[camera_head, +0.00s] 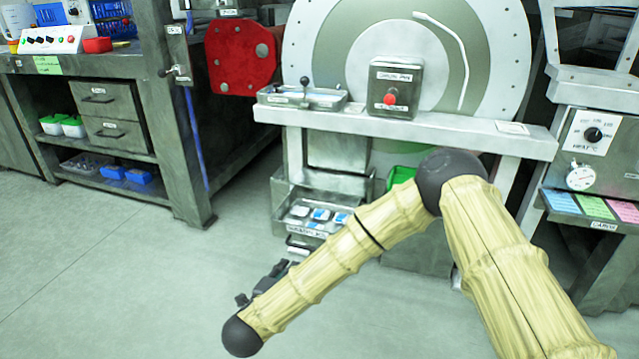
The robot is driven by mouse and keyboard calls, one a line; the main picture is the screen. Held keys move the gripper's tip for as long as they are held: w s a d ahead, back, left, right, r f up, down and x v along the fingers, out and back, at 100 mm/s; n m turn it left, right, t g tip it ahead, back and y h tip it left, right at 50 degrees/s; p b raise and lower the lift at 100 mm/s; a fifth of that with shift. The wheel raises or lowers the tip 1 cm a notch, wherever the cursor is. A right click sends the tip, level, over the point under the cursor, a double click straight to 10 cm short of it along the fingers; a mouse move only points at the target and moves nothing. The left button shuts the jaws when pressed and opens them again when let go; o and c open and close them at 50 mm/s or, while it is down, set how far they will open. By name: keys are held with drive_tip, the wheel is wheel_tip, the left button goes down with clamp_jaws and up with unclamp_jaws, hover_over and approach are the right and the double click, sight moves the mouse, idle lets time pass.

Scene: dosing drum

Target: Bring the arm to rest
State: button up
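My arm, in pale yellow sleeves with dark round joints, reaches from the lower right across the front of the drum and bends down to the lower left. My gripper (264,282) is a small dark shape just behind the forearm, low over the floor and partly hidden by it. I cannot tell whether its fingers are open or shut, and no held thing shows. The large round drum (335,45) stands behind the arm, with a grey box with a red knob (390,98) on the ledge before it.
A tray of blue and white packets (308,228) sits low under the ledge (460,132), close to my gripper. A workbench (60,64) stands left, a red plate (228,58) beside the drum. A cabinet with a dial (593,134) stands right. The left floor is clear.

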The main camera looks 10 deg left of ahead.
drive_tip(key=s+d+f+n+g+y+p, duration=0.1)
drive_tip(key=s+d+f+n+g+y, duration=0.2)
drive_tip(key=s+d+f+n, duration=0.65)
drive_tip(key=s+d+f+n+g+y, duration=0.2)
drive_tip(key=s+d+f+n+g, duration=0.4)
drive_tip(key=f, duration=0.6)
drive_tip(key=s+d+f+n+g+h, duration=0.1)
drive_tip(key=s+d+n+g, duration=0.15)
drive_tip(key=s+d, duration=0.85)
drive_tip(key=s+d+f+n+g+h, duration=0.1)
drive_tip(key=s+d+f+n+g, duration=0.15)
drive_tip(key=s+d, duration=0.85)
wheel_tip(320, 180, up, 39)
drive_tip(key=g+p, duration=0.1)
drive_tip(key=p, duration=3.8)
drive_tip(key=shift+s, duration=0.15)
